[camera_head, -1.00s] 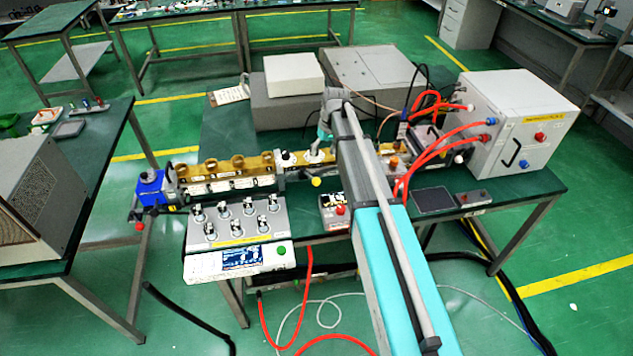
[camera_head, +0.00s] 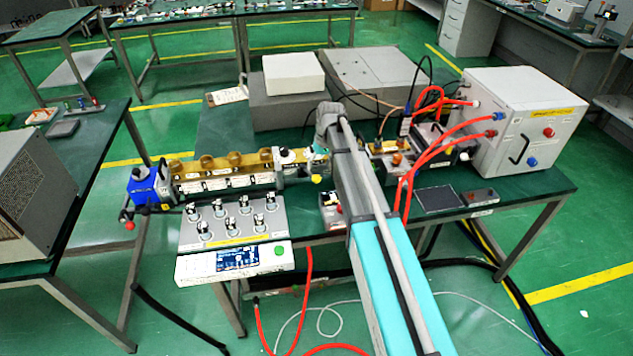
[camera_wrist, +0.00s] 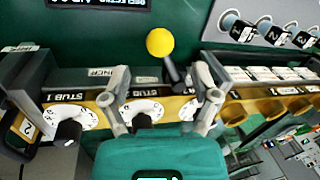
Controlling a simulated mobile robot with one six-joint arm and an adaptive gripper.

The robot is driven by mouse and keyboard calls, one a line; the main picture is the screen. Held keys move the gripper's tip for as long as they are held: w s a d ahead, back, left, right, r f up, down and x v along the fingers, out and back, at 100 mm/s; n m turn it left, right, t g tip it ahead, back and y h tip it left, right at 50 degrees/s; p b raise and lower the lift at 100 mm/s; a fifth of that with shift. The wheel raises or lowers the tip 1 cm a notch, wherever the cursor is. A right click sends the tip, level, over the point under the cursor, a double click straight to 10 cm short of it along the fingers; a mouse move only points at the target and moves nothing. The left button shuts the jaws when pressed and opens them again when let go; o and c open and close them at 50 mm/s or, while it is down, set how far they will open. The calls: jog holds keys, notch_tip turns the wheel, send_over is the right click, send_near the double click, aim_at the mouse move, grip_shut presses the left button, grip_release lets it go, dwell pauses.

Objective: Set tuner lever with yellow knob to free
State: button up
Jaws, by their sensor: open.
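The tuner lever is a short dark rod (camera_wrist: 173,71) with a round yellow knob (camera_wrist: 160,42) at its end. In the wrist view it shows between the fingers of my gripper (camera_wrist: 161,80), closer to the right one, with the knob beyond the fingertips. My gripper is open and its fingers stand apart from the rod in the picture; their depth to it is unclear. In the head view the yellow knob (camera_head: 316,180) shows in front of the brass tuner rail (camera_head: 225,165), just left of my arm. My fingers are hard to make out there.
White stub dials with black knobs, one marked STUB 1 (camera_wrist: 68,130), line the rail close to my fingers. A grey panel of switches (camera_head: 235,218) stands in front at left. Red cables run to a white box (camera_head: 520,130) at right.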

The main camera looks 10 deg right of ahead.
aim_at(317, 176)
jog(key=shift+s+a+f+b, duration=0.1)
jog(key=shift+a+f+b, duration=0.15)
jog(key=shift+f+b, duration=0.9)
jog(key=shift+a+f+b, duration=0.25)
jog(key=shift+f+b, duration=0.7)
jog(key=shift+f, duration=0.3)
grip_shut()
